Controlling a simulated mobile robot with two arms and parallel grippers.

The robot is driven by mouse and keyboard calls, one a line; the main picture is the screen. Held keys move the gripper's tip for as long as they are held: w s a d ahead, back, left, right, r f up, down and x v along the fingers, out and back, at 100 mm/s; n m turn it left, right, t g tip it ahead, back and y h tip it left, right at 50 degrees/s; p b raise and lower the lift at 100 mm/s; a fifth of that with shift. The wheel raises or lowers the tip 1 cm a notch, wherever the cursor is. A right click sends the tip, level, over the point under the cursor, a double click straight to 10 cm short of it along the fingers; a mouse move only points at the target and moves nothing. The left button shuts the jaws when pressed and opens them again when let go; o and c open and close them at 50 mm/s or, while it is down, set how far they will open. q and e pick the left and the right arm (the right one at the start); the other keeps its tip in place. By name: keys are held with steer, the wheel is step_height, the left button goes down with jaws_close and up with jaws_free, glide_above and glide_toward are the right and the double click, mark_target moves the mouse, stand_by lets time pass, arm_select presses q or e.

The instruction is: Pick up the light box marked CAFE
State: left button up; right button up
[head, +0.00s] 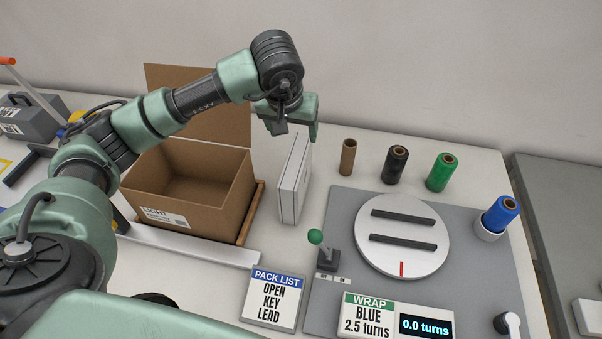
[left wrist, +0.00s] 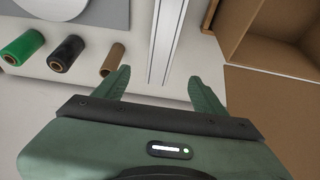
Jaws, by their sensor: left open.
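A thin white light box (head: 294,179) stands upright on its edge on the table, between the cardboard carton and the grey turntable board. No lettering on it can be read in either view. My left gripper (head: 293,130) is above the box's far end, pointing down. In the left wrist view the gripper (left wrist: 162,83) is open, and the white box (left wrist: 166,45) stands between and beyond its two green fingers. I cannot tell whether the fingers touch it. My right gripper is not in view.
An open cardboard carton (head: 189,181) stands left of the box. Film rolls (head: 395,165) stand behind the turntable (head: 402,262). A green-knobbed lever (head: 328,260) stands close to the box's right. A PACK LIST card (head: 273,297) reads OPEN, KEY, LEAD. A WRAP sign (head: 368,315) reads BLUE 2.5 turns.

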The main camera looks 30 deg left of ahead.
mark_target(294, 165)
arm_select(q)
steer(key=f+b, duration=0.8)
steer(key=f, duration=0.1)
steer(key=shift+s+f+b, duration=0.1)
steer(key=shift+s+b, duration=0.2)
steer(key=shift+b, duration=0.1)
steer(key=shift+f, duration=0.15)
steer(key=p+x, duration=0.1)
steer(key=x, duration=0.1)
steer(key=p+x, duration=0.1)
steer(key=x, duration=0.1)
steer(key=p+x, duration=0.1)
steer(key=x, duration=0.1)
steer(key=shift+w+a+f, duration=0.1)
steer(key=shift+w+f, duration=0.15)
steer(key=shift+w, duration=0.2)
steer(key=shift+w+f, duration=0.15)
steer(key=shift+f, duration=0.15)
steer(key=shift+r, duration=0.1)
jaws_close()
